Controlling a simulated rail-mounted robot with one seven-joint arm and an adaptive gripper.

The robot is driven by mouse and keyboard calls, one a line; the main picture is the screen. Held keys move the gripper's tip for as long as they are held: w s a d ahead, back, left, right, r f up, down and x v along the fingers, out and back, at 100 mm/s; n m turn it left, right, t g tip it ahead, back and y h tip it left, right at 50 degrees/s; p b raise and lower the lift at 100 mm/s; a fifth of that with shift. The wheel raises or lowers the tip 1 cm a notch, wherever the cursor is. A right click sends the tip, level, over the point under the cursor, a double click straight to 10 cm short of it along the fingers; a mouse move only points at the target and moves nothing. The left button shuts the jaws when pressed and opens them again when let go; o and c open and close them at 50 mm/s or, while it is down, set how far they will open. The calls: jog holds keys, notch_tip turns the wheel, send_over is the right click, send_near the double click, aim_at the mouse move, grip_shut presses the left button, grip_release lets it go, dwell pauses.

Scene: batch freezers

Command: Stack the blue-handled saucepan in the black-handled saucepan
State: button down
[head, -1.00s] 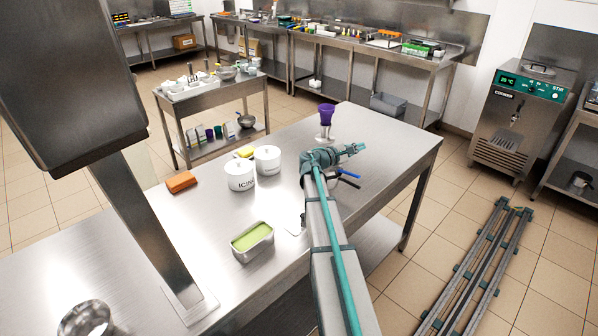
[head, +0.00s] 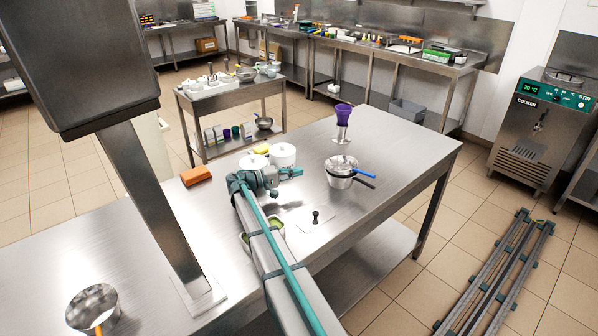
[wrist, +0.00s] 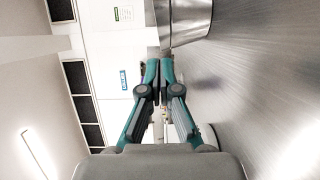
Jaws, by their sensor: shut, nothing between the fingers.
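The blue-handled saucepan (head: 340,164) sits nested inside the black-handled saucepan (head: 340,183) on the steel table, right of my gripper in the head view. Their blue and black handles both point right, the blue one slightly above the black one. My gripper (head: 297,172) is left of the saucepans and apart from them, above the table. In the wrist view my gripper (wrist: 166,62) has its fingers together with nothing between them. A metal vessel wall (wrist: 188,22) shows at the top of that view; I cannot tell which saucepan it belongs to.
Two white tubs (head: 283,155) stand behind my gripper, partly hidden by it. A purple cup (head: 343,113) on a metal holder stands behind the saucepans. Table front right is clear.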

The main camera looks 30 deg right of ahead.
aim_at(327, 168)
jog(key=p+x, duration=0.3)
jog(key=x, duration=0.5)
jog(key=shift+d, duration=0.2)
jog(key=shift+s, duration=0.1)
jog(key=shift+s+d+f+b, duration=0.15)
jog(key=shift+s+d+b, duration=0.35)
jog(key=shift+b, duration=0.55)
jog(key=shift+s, duration=0.25)
